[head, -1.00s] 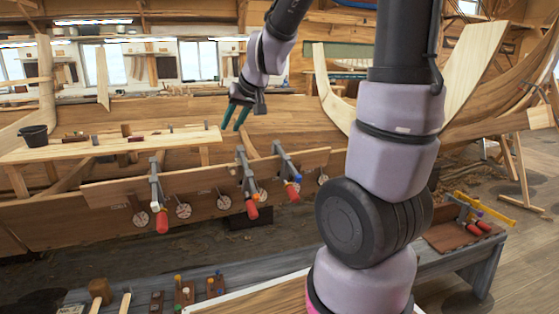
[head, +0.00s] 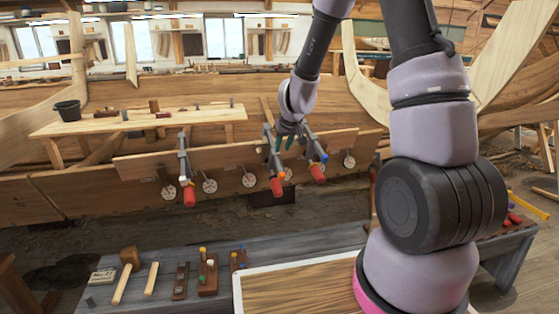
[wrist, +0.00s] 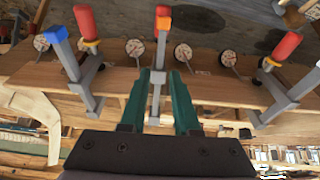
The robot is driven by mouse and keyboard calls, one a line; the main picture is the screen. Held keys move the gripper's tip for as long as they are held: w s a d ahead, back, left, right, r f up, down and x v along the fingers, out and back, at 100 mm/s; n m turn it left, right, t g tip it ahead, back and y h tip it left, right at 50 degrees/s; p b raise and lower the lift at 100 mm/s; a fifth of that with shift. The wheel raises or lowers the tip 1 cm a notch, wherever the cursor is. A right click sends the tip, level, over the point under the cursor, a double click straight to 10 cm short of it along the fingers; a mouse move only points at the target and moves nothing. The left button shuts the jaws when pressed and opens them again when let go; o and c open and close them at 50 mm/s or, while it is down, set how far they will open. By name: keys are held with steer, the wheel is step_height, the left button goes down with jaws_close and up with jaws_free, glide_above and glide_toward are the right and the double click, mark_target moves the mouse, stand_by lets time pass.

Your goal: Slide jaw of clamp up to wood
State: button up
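Three bar clamps with red handles hang on a long wooden plank (head: 228,161) along the hull. They are a left clamp (head: 184,163), a middle clamp (head: 269,152) and a right clamp with a blue tip (head: 314,151). My gripper (head: 282,143) is at the middle clamp. In the wrist view my gripper (wrist: 160,76) is open, its two green fingers on either side of the middle clamp's grey bar (wrist: 157,84). An orange piece (wrist: 163,23) is beside that clamp's red handle. I cannot tell whether the fingers touch the bar. The jaw's contact with the wood is unclear.
Round dial-like discs (head: 249,180) line the plank's lower edge. The neighbouring clamps stand close on both sides of my gripper. A bench with a mallet (head: 129,258) and other tools is in front.

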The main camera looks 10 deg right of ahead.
mark_target(277, 157)
steer(key=shift+x, duration=4.65)
steer(key=shift+c, duration=0.4)
steer(key=shift+w+a+r, duration=0.1)
steer(key=shift+w+r, duration=0.2)
steer(key=shift+w, duration=0.6)
steer(key=shift+w, duration=0.1)
steer(key=shift+w+r, duration=0.25)
steer(key=shift+w, duration=0.1)
steer(key=shift+w+r, duration=0.2)
steer(key=shift+s+f, duration=0.3)
steer(key=shift+s, duration=0.3)
